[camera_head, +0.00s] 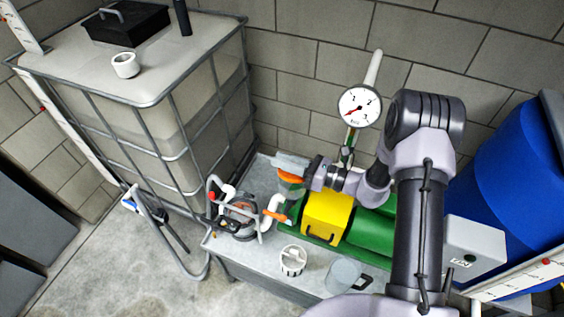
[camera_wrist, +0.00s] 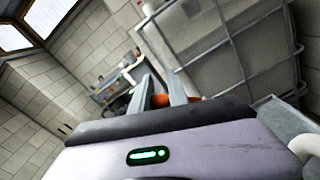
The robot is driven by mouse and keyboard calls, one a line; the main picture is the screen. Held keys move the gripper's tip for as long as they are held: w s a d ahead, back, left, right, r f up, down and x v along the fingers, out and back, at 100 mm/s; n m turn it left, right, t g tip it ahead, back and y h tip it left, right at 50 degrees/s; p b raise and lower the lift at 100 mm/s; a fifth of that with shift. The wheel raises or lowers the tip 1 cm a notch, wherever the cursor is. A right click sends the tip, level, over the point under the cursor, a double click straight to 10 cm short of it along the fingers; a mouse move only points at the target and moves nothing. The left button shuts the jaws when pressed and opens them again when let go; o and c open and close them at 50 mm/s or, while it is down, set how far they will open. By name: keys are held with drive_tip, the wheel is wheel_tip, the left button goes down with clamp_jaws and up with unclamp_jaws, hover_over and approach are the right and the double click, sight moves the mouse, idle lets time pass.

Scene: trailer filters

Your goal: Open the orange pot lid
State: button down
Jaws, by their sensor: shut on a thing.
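The orange pot lid (camera_head: 291,178) sits at the top of a pot with dark greenish clear walls (camera_head: 288,192), beside the green and yellow pump. My gripper (camera_head: 284,163) reaches in from the right at lid height, and its pale fingers cover part of the lid. In the wrist view my two fingers (camera_wrist: 161,86) stand close together, with orange of the lid (camera_wrist: 160,101) showing between them and more to the right. My gripper is shut on the lid. The exact contact is partly hidden, and I cannot tell whether the lid is turned or raised.
A pressure gauge (camera_head: 360,106) stands behind my gripper. The yellow pump block (camera_head: 327,215) and an orange valve handle (camera_head: 275,214) lie close in front. A caged white tank (camera_head: 190,130) is to the left, a blue barrel (camera_head: 510,170) to the right. A white cup (camera_head: 292,260) stands on the bench.

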drive_tip(key=shift+w+d+r+m+p, duration=0.15)
drive_tip(key=shift+w+r+m+p, duration=0.25)
drive_tip(key=shift+m, duration=0.4)
drive_tip(key=c, duration=1.3)
unclamp_jaws()
drive_tip(key=shift+o, duration=0.2)
drive_tip(key=shift+d, duration=0.1)
drive_tip(key=p+v, duration=0.1)
drive_tip(key=v, duration=1.6)
drive_tip(key=shift+p, duration=0.35)
drive_tip(key=shift+d, duration=0.1)
